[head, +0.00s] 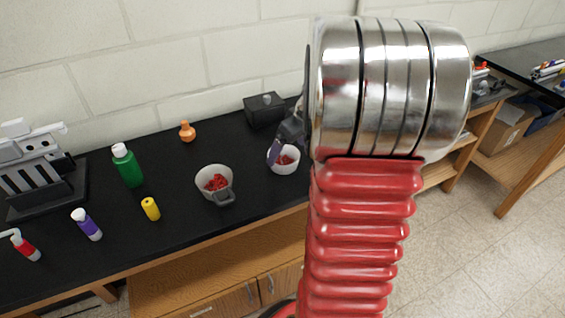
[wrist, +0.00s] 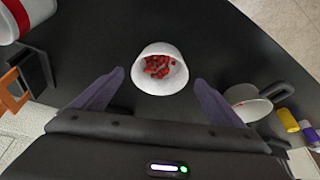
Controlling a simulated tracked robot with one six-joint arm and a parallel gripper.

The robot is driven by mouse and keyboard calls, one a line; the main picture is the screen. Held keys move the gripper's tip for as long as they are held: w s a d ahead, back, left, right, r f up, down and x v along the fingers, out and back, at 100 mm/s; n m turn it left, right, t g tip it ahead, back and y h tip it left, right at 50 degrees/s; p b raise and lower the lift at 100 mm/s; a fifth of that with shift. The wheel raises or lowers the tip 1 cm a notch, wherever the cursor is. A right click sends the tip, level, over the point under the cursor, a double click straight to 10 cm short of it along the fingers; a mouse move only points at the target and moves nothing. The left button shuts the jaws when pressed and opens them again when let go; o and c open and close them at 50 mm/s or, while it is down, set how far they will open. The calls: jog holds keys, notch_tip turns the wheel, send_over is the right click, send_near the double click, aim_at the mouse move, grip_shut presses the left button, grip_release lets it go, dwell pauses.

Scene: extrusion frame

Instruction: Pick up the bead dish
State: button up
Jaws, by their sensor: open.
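The bead dish (head: 286,170) is a small white round dish with red beads in it, standing upright on the black bench top. In the wrist view the dish (wrist: 160,88) is at the upper middle, ahead of and between the tips of my two purple-grey fingers. My gripper (wrist: 160,80) is open and empty, with a gap on each side of the dish. In the head view my gripper (head: 280,145) is at the dish's upper left edge, partly hidden behind my arm. Whether a finger touches the dish cannot be told.
A white-grey pan with a handle (head: 203,187), also holding red beads, stands left of the dish. A black box (head: 264,112) is behind it. A yellow bottle (head: 150,209), green bottle (head: 129,168) and orange flask (head: 187,132) stand further left. The bench's front edge is near.

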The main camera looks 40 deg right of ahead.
aim_at(281, 162)
jog(key=shift+x, duration=1.8)
jog(key=shift+c, duration=0.5)
jog(key=c, duration=1)
jog(key=shift+r, duration=0.1)
jog(key=shift+c, duration=0.2)
notch_tip(281, 162, up, 10)
